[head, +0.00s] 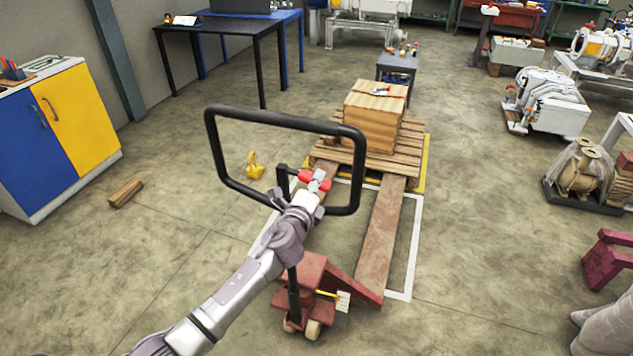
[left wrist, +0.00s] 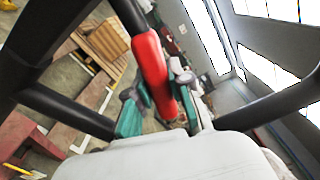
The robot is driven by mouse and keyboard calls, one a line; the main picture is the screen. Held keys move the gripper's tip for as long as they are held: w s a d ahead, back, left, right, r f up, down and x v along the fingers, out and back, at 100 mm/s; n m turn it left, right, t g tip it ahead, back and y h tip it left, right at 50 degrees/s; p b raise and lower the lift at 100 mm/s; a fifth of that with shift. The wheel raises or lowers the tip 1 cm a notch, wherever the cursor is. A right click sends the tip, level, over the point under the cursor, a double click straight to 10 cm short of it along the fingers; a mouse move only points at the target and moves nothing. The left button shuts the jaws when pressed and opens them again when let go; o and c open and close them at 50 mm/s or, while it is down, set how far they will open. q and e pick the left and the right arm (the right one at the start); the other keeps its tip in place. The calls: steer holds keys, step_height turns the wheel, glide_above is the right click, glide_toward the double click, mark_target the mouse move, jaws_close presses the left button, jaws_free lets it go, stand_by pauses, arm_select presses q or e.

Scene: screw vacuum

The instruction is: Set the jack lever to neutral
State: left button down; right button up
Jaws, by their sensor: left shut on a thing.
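The pallet jack (head: 379,240) stands on the floor with its reddish body towards me and its brown forks reaching under a wooden pallet. Its black loop handle (head: 285,118) stands up in front of my left arm. The red jack lever (left wrist: 148,62) sits inside the loop. My left gripper (head: 317,181) is at the lever in the head view, with red showing on both sides of its fingers. In the left wrist view its green-padded fingers are shut around the lever. The exact lever setting cannot be told. My right gripper is not in view.
A wooden box (head: 374,115) stands on the pallet (head: 409,140). A yellow object (head: 254,166) and a wooden block (head: 125,192) lie on the floor at left. A blue and yellow cabinet (head: 78,125) stands far left. Pumps and machines line the right side. Floor beside the jack is clear.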

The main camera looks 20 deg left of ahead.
arm_select(q)
step_height(320, 180, up, 3)
steer(key=n+p, duration=0.1)
steer(key=n, duration=0.1)
steer(key=shift+f+n, duration=0.2)
steer(key=shift+n, duration=0.2)
steer(key=shift+r+n, duration=0.15)
steer(key=shift+n, duration=0.25)
steer(key=c, duration=1)
jaws_free()
steer(key=shift+c, duration=0.2)
steer(key=s, duration=1.2)
steer(key=shift+a, duration=0.25)
